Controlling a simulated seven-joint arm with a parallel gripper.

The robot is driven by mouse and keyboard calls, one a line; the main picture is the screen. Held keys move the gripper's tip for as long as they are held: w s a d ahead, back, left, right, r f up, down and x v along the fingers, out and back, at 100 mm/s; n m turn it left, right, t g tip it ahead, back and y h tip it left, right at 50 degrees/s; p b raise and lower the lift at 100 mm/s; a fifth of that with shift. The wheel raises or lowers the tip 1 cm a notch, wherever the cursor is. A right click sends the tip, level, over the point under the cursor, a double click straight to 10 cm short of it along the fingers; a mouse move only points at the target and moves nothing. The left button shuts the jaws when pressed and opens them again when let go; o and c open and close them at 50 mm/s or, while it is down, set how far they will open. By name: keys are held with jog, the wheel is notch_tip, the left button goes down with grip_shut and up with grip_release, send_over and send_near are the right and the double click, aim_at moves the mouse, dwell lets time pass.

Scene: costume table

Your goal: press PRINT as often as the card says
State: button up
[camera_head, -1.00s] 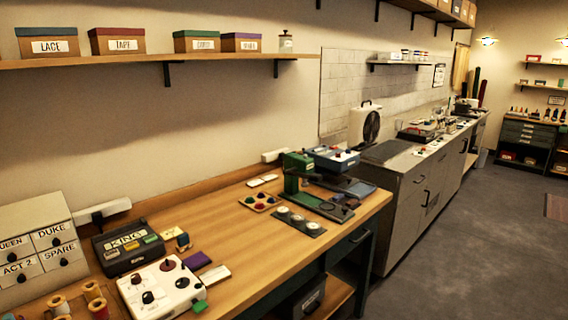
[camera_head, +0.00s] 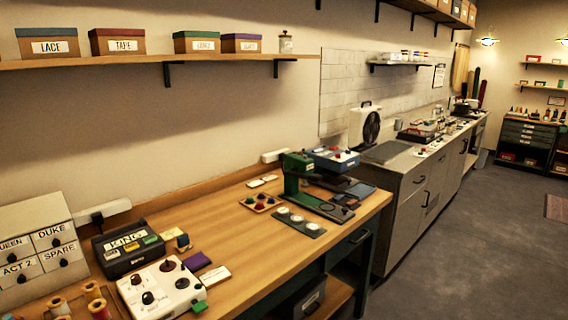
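A dark label machine (camera_head: 128,262) with a display reading KING (camera_head: 126,243) stands at the left of the wooden table. A small white card (camera_head: 217,274) lies to the right of the machine, and two more white pieces (camera_head: 263,181) lie near the wall. I cannot read any writing on them. My gripper is not in view.
A white control box (camera_head: 160,290) with knobs stands in front of the machine. Labelled drawers (camera_head: 35,252) and thread spools (camera_head: 96,300) are at its left. The table's middle is clear.

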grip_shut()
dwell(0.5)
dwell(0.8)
